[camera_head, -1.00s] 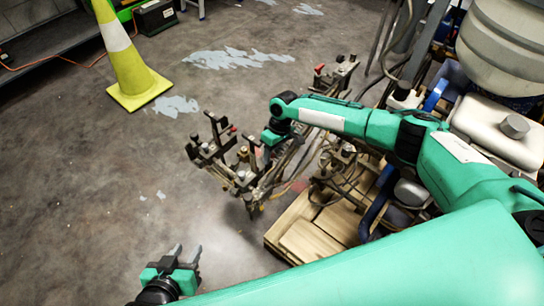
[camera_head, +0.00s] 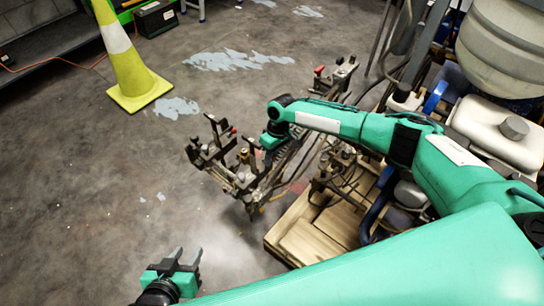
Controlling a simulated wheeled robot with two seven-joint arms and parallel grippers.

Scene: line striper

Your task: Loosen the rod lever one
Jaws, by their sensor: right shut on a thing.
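The line striper's dark metal rod and bracket assembly (camera_head: 240,180) stands in the middle of the view, with upright posts, clamps and small red-tipped levers. My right gripper (camera_head: 264,156) reaches down onto the assembly from the right and is shut on a small part there, seemingly rod lever one. The fingertips and the lever are mostly hidden by the hand and the surrounding metal parts. My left gripper (camera_head: 186,258) is at the bottom left, above bare floor, with its two fingers apart and nothing between them. It is well away from the assembly.
The striper's wooden deck (camera_head: 302,238), hoses and white tank (camera_head: 498,132) lie at the right, beneath and behind my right arm. A yellow-green cone (camera_head: 130,70) stands at the upper left. The concrete floor at the left is clear.

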